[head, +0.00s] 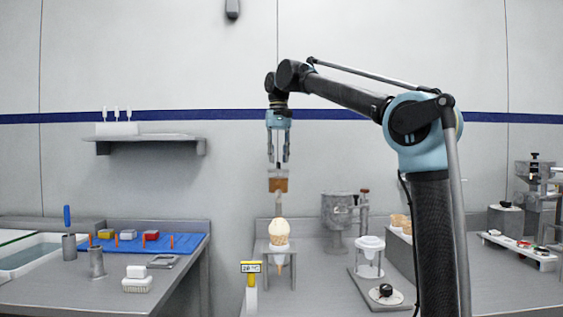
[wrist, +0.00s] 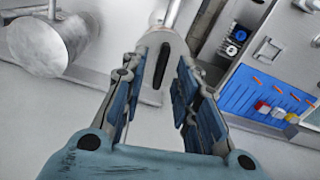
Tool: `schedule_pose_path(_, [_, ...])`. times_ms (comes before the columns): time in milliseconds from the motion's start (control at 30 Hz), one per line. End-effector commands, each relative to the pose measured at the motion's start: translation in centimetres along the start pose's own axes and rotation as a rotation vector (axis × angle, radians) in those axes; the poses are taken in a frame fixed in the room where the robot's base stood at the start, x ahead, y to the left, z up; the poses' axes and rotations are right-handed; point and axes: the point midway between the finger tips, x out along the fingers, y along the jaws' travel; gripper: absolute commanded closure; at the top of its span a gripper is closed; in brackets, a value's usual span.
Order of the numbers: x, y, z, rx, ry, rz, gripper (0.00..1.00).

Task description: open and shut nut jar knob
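The nut jar (head: 278,184) is a small clear container with brown contents, above an ice cream cone in the head view. A thin dark upright piece, seemingly its knob (head: 278,165), rises from its top. My gripper (head: 278,160) points straight down over the jar, its two fingers apart on either side of this piece. In the wrist view my gripper (wrist: 164,75) is open, with a grey rounded part with a dark slot (wrist: 165,66) between or beyond the fingertips. I cannot tell whether the fingers touch anything.
The cone (head: 279,233) stands in a grey stand (head: 262,246) below the jar. A metal machine (head: 338,215) and a white cup on a holder (head: 369,243) are to the right. A left counter carries a blue mat (head: 130,244). A wall shelf (head: 150,138) is at the left.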

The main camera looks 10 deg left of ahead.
Motion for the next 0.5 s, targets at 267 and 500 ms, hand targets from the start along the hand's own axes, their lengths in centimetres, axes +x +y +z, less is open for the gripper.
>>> schedule_pose_path(267, [1.23,-0.32,0.07,-0.004,0.0,0.0,0.72])
schedule_pose_path(500, [1.24,-0.38,0.09,-0.005,0.0,0.0,0.74])
